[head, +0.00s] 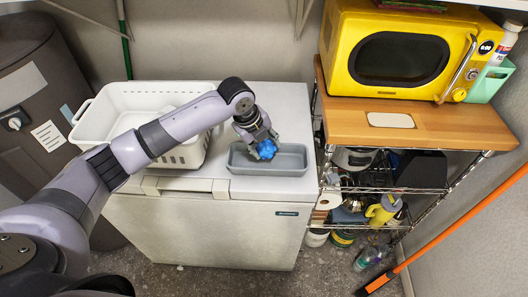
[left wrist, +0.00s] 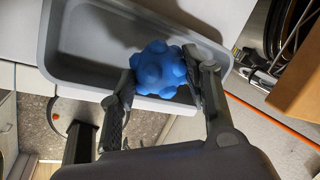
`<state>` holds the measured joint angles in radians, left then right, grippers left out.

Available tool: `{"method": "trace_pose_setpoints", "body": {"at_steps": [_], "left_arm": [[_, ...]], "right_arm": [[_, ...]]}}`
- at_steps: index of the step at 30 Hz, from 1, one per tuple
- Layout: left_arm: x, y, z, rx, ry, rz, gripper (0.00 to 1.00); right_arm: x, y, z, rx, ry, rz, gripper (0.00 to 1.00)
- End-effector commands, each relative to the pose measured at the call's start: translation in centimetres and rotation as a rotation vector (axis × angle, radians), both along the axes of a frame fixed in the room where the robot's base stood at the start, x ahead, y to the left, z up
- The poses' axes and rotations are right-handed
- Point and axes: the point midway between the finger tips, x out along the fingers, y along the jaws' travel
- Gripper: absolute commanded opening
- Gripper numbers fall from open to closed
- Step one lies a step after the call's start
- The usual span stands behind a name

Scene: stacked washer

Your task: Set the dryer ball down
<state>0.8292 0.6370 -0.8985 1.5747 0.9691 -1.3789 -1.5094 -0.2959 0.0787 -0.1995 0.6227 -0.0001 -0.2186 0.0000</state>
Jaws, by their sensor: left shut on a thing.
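The blue, knobbly dryer ball (head: 266,149) is held in my left gripper (head: 262,143), which is shut on it. In the left wrist view the ball (left wrist: 160,69) sits between the two fingers of the gripper (left wrist: 163,80). In the head view the ball is over the grey shallow tray (head: 240,161), near its middle. The tray's rim (left wrist: 48,50) also shows behind the ball in the left wrist view. I cannot tell whether the ball touches the tray floor. My right gripper is not in view.
The tray stands on a white chest appliance (head: 240,230), beside a white plastic basket (head: 100,112) on the left. A wire rack with a wooden top (head: 440,122) and a yellow microwave (head: 390,50) stands at the right. An orange pole (head: 440,232) leans there.

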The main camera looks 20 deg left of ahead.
Motion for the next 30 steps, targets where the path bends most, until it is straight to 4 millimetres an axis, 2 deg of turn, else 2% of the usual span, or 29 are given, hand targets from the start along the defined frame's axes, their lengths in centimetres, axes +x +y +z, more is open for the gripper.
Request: {"method": "trace_pose_setpoints", "body": {"at_steps": [7, 19, 20, 28, 30], "left_arm": [[-0.1, -0.1, -3.5, -0.001, 0.003, 0.0, 0.19], [-0.1, 0.0, -4.1, 0.0, 0.001, 0.0, 0.19], [-0.1, 0.0, -4.1, 0.0, 0.001, 0.0, 0.45], [-0.1, 0.0, -4.1, 0.0, 0.001, 0.0, 0.63], [-0.1, 0.0, -4.1, 0.0, 0.001, 0.0, 0.64]], "right_arm": [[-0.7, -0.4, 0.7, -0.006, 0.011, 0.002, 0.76], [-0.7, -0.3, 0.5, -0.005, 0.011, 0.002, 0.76], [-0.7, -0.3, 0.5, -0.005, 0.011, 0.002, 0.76], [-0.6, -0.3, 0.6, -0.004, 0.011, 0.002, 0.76], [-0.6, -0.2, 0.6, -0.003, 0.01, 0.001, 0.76]]}}
